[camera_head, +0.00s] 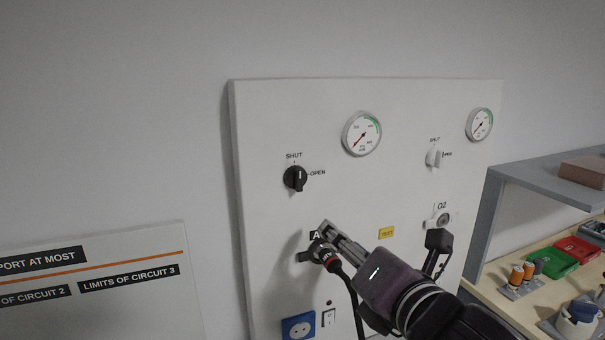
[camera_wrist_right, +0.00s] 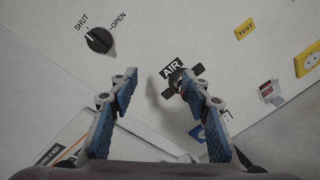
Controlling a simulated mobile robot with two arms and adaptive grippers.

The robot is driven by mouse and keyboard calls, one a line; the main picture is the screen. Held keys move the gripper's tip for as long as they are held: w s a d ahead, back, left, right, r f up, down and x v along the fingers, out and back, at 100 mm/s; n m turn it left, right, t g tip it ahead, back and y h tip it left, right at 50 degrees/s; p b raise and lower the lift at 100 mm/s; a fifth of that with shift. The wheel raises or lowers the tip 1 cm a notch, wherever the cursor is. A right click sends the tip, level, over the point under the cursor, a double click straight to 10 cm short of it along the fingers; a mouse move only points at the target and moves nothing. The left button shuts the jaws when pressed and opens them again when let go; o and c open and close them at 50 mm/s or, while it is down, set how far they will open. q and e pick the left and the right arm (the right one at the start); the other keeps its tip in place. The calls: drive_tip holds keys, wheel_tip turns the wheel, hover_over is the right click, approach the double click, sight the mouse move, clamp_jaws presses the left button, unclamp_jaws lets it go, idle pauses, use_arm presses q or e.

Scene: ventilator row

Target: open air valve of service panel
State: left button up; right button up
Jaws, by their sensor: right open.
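The service panel (camera_head: 262,110) is a white board on the wall. Its air valve is a black knob (camera_head: 295,179) at the left, with SHUT above and OPEN to its right; it also shows in the right wrist view (camera_wrist_right: 99,40). The knob's white mark points to SHUT. My right gripper (camera_head: 325,230) is open and empty, below the knob and beside the AIR outlet. In the right wrist view its fingers (camera_wrist_right: 160,95) are spread, the right one close to the black AIR fitting (camera_wrist_right: 184,80); contact cannot be told. My left gripper is not in view.
A black hose (camera_head: 349,285) with a red ring hangs from the AIR outlet. A white O2 knob (camera_head: 434,158) and two gauges (camera_head: 361,133) sit on the panel. A blue socket (camera_head: 298,327) is below. A grey shelf (camera_head: 540,166) stands right. The area around the black knob is clear.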

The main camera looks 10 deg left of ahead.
sight(300, 172)
drive_tip(key=s+a+r+n+t+y, duration=0.1)
drive_tip(key=s+a+r+n+y, duration=0.15)
drive_tip(key=r+n, duration=0.7)
drive_tip(key=shift+h, duration=0.25)
drive_tip(key=p+x, duration=0.1)
drive_tip(key=x, duration=0.3)
drive_tip(key=p+x, duration=0.1)
drive_tip(key=x, duration=0.3)
drive_tip(key=shift+s+a+r, duration=0.15)
drive_tip(key=shift+a+r, duration=0.05)
drive_tip(key=shift+a, duration=0.25)
drive_tip(key=shift+c, duration=0.4)
drive_tip(key=c, duration=1.1)
drive_tip(key=shift+o, duration=0.2)
